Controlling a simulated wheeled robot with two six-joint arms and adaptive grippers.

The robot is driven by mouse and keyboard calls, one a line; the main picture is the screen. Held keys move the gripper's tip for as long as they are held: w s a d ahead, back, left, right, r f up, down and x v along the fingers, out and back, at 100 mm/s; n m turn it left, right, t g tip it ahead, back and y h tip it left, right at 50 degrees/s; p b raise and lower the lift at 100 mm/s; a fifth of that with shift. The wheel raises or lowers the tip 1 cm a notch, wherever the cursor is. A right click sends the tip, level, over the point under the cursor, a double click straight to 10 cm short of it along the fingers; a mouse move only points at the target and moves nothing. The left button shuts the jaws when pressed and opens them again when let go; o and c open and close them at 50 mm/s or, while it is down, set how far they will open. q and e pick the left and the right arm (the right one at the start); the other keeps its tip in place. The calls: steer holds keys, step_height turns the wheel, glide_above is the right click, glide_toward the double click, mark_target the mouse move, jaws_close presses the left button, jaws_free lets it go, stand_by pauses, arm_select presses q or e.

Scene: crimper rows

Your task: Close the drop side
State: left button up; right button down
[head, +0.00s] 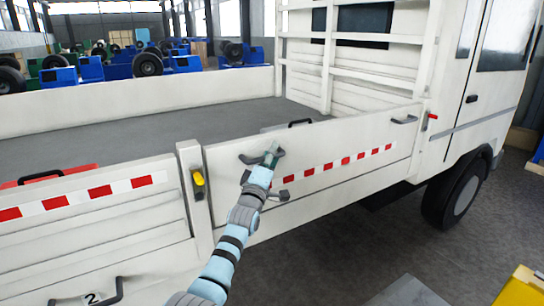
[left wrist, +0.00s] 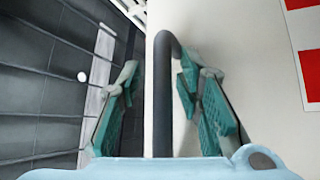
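The white drop side (head: 340,138) with a red-and-white strip stands upright, or nearly so, along the truck bed between a post (head: 190,160) and the cab. I cannot tell whether it is flush with the posts. A dark bar handle (left wrist: 162,95) is on it near its upper left. My left gripper (head: 268,155) is at this handle. In the left wrist view its green fingers (left wrist: 165,100) are apart, one on each side of the bar, with gaps visible. A yellow lever (head: 198,180) is on the post and a red lever (head: 432,115) by the cab. My right gripper is out of view.
Another side panel (head: 100,215) with a dark handle lies left of the post. The grey truck bed (head: 130,135) is behind. A yellow block (head: 520,288) stands on the floor at lower right.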

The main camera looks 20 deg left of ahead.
arm_select(q)
steer(key=shift+f, duration=0.1)
steer(key=shift+s+f, duration=0.15)
steer(key=shift+s, duration=0.1)
steer(key=v, duration=1.1)
steer(key=shift+s, duration=0.25)
